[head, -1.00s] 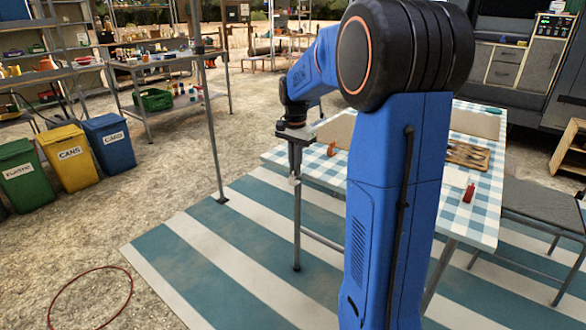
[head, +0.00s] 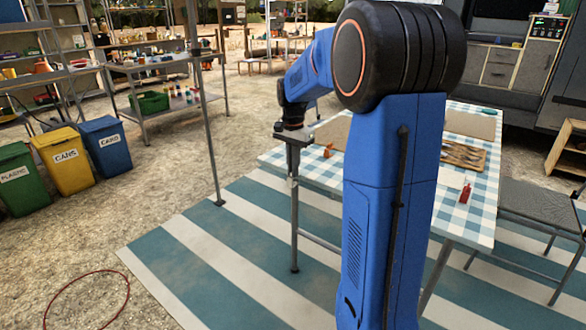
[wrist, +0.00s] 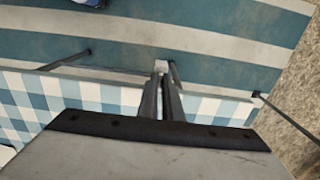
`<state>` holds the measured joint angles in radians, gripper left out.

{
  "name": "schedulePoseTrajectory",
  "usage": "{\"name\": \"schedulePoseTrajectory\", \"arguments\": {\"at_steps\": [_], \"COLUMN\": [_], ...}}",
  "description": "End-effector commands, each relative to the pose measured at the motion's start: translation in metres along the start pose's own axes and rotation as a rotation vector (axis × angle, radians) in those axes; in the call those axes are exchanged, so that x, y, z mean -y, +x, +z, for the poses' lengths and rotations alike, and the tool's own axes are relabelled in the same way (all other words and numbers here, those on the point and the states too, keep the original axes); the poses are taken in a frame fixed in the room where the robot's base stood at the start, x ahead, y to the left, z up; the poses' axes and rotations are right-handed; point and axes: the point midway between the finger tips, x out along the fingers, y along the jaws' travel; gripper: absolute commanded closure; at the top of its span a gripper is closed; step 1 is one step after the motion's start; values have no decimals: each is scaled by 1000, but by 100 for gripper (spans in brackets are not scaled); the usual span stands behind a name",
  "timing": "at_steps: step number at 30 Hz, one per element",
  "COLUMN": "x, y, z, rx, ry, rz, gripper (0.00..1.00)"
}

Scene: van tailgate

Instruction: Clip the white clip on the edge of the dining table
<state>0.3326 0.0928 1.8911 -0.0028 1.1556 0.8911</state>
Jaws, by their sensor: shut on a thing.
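The dining table (head: 479,219) has a blue-and-white checked cloth. Its edge (wrist: 85,82) also runs across the wrist view. My gripper (head: 292,179) points down at the table's left corner, just outside the edge. In the wrist view my gripper (wrist: 162,76) is shut on a small white piece, which looks like the white clip (wrist: 160,65). The clip shows at the fingertips, close to the table edge. I cannot tell whether it touches the edge. My arm hides part of the table in the head view.
A wooden tray (head: 464,155) and a red bottle (head: 466,191) are on the table. A grey chair (head: 540,208) stands at its right. A striped mat (head: 190,250) lies beneath. Bins (head: 105,146) stand at the left, and a thin pole (head: 209,130) rises behind the mat.

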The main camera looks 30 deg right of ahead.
Motion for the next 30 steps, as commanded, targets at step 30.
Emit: {"name": "schedulePoseTrajectory", "arguments": {"at_steps": [30], "x": [0], "y": [0], "z": [-16], "rx": [0], "ry": [0], "rz": [0], "gripper": [100]}}
